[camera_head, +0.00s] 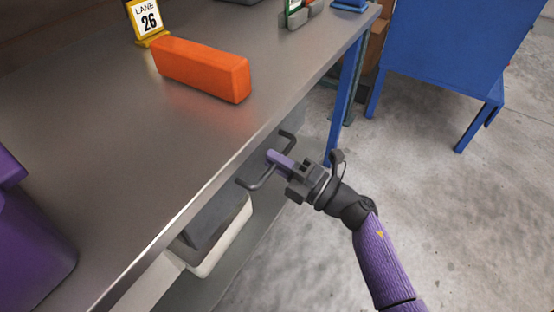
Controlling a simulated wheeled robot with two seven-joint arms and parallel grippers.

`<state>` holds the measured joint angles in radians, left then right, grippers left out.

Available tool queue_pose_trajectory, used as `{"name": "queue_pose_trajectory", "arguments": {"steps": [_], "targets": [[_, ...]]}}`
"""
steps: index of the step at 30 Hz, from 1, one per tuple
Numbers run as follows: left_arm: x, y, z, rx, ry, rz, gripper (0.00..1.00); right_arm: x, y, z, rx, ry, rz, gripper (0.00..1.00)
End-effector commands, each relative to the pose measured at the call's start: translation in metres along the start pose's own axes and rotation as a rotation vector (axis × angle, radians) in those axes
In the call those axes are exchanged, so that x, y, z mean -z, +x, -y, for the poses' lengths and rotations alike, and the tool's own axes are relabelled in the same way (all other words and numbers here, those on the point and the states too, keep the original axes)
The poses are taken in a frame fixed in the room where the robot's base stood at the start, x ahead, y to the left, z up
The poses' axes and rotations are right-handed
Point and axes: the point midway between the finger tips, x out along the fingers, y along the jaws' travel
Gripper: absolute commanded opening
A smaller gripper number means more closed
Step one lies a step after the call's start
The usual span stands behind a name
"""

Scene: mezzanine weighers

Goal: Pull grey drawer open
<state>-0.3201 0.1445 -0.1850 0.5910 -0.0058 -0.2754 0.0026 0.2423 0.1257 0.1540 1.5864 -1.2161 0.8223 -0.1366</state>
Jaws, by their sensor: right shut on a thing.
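The grey drawer (257,160) is under the worktop, its upper part hidden by the table's edge. Its dark bar handle (263,182) stands out from the front. My right gripper (277,160) comes in from the lower right, and its purple fingers are shut on the middle of the handle. How far the drawer stands out is hard to tell from this angle. My left gripper is not in view.
The grey worktop (130,120) holds an orange block (202,69), a yellow LANE 26 sign (148,22) and a purple container (30,245). A white bin (222,240) sits below. A blue table (445,50) stands at right, with clear floor before it.

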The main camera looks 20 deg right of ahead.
Motion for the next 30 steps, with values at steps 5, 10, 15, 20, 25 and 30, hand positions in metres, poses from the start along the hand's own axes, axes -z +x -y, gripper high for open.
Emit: {"name": "queue_pose_trajectory", "arguments": {"steps": [5,10,15,20,25,30], "targets": [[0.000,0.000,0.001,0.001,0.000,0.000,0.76,0.000,0.000,0.001,0.002,0.000,0.000,0.00],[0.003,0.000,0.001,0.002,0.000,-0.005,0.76,0.000,0.000,0.001,0.002,0.001,0.000,0.00],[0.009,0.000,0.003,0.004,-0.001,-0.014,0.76,0.000,0.000,0.001,0.002,0.001,0.000,0.00],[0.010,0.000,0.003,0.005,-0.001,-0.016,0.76,0.000,0.000,0.001,0.002,0.001,0.000,0.00],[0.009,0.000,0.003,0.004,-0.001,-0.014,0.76,0.000,-0.002,0.001,0.003,0.001,0.000,0.00],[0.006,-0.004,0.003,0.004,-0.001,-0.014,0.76,0.001,-0.016,-0.003,0.004,0.002,0.000,0.00]]}}
